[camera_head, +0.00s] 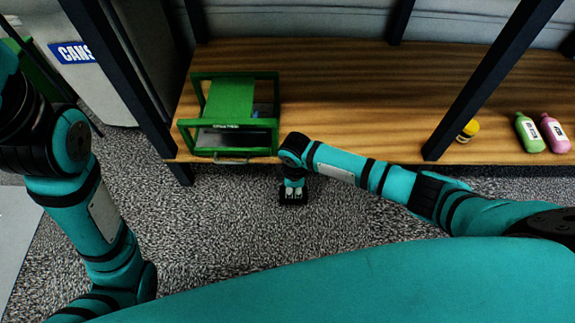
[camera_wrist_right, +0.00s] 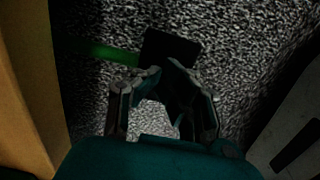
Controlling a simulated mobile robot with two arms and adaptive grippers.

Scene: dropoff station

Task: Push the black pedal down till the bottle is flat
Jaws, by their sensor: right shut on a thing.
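The green press (camera_head: 230,97) stands on the wooden bench at the left, near the front edge. A small bluish thing (camera_head: 263,108) shows inside its frame; I cannot tell whether it is the bottle or how flat it is. The black pedal (camera_wrist_right: 175,46) lies low over the speckled floor, at the end of a green bar (camera_wrist_right: 108,52) in the right wrist view. In the head view it shows as a dark patch (camera_head: 292,199) below the bench front. My right gripper (camera_wrist_right: 161,70) reaches down there, its fingertips shut at the pedal's near edge. My left gripper is out of view.
The bench (camera_head: 340,90) has dark upright posts, one (camera_head: 485,80) near my right arm. A yellow-capped thing (camera_head: 468,130), a green bottle (camera_head: 529,132) and a pink bottle (camera_head: 555,133) are at its right. The floor (camera_head: 220,235) before the bench is clear.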

